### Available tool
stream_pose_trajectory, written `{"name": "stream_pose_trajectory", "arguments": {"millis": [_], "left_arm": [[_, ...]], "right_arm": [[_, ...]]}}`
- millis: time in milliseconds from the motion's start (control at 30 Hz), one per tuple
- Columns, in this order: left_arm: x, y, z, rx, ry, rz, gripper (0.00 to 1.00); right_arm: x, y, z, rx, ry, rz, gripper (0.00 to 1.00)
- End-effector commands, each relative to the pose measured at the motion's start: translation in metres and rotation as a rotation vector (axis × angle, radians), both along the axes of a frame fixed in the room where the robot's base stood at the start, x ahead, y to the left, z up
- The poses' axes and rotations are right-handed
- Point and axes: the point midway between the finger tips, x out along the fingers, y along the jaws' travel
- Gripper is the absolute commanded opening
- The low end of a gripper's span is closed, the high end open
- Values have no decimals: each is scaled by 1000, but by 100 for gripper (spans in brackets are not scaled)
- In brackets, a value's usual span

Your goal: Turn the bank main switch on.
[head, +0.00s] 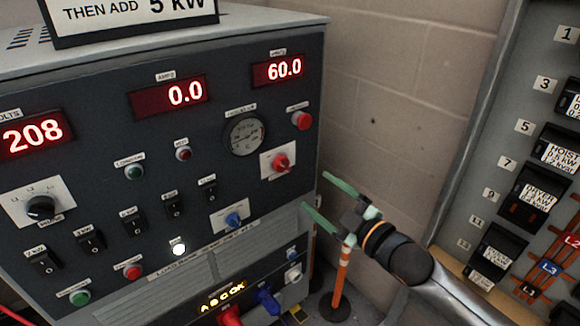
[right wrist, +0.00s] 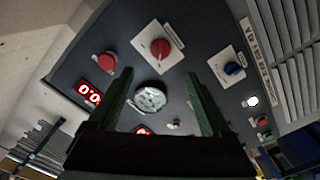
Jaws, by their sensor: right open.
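The load bank's dark front panel (head: 100,120) carries a red rotary switch (head: 281,162) on a pale plate at its right side. The red switch also shows in the right wrist view (right wrist: 160,49), just beyond and between my fingertips. A blue rotary knob (head: 233,220) sits on a pale plate below it, and right of my fingers in the wrist view (right wrist: 233,68). The labels are too small to read, so I cannot tell which is the bank main. My right gripper (head: 314,191) is open and empty, apart from the panel's right edge. My left gripper is out of view.
The panel has red displays reading 208, 0.0 and 60.0, a round gauge (head: 245,134), a red button (head: 302,120) and several black rockers. A lit white lamp (head: 179,250) is low down. An orange post (head: 341,280) stands below my gripper. A breaker panel (head: 520,160) is right.

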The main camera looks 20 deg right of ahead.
Motion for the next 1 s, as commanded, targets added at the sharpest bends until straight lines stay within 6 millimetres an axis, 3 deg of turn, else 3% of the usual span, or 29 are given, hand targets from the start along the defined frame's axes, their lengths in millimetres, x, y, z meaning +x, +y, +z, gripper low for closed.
{"name": "stream_pose_trajectory", "arguments": {"millis": [700, 1000], "left_arm": [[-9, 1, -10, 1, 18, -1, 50], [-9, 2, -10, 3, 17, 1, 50]], "right_arm": [[96, 35, 0, 4, 1, -1, 83], [114, 42, 0, 3, 2, -1, 83]]}}
